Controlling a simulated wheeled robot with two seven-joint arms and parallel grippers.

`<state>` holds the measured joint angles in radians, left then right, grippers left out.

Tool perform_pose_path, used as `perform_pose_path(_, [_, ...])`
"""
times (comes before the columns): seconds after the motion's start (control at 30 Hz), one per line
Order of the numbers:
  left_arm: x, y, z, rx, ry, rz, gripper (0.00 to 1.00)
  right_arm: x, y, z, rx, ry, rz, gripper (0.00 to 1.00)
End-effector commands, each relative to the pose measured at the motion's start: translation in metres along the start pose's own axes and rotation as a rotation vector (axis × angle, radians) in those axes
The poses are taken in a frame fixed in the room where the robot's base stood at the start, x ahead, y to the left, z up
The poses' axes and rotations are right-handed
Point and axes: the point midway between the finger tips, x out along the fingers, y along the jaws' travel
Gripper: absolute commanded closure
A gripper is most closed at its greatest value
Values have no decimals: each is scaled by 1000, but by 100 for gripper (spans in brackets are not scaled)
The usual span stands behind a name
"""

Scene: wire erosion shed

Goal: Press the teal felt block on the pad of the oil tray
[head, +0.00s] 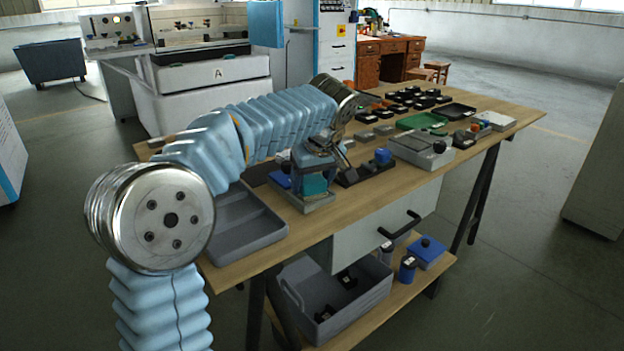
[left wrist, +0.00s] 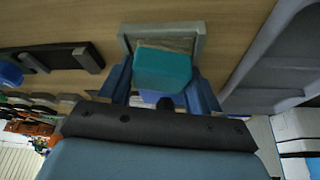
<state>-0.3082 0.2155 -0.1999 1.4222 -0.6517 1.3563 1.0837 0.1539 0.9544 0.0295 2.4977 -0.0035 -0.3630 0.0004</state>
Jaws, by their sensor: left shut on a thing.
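The teal felt block (left wrist: 162,72) is held between the blue fingers of my left gripper (left wrist: 161,88) in the left wrist view. In the head view the block (head: 314,184) shows below my left gripper (head: 315,170), which points down. The oil tray (head: 312,207) is a small grey tray on the wooden table under the block. In the left wrist view its grey rim (left wrist: 200,46) frames a tan pad (left wrist: 168,44), partly hidden by the block. I cannot tell whether the block touches the pad. My right gripper is not in view.
A large grey compartment tray (head: 246,226) lies left of the oil tray. A dark holder with a blue knob (head: 383,156) and a grey box (head: 420,150) stand to the right. Several small dark parts lie farther back on the table (head: 350,215).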

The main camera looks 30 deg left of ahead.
Motion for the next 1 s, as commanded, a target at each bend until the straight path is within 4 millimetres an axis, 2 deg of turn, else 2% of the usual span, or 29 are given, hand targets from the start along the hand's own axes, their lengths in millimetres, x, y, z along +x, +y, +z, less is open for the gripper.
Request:
perform_pose_path(0.2, [-20, 0, -8, 1, -3, -3, 61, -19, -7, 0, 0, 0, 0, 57])
perform_pose_path(0.5, [-45, 0, -18, 1, -1, 0, 61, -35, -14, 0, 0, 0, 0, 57])
perform_pose_path(0.8, [-62, 0, -26, 1, -1, 0, 61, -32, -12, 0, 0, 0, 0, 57])
perform_pose_path(1.0, [-64, 0, -26, 1, -1, 0, 61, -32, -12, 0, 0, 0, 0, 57])
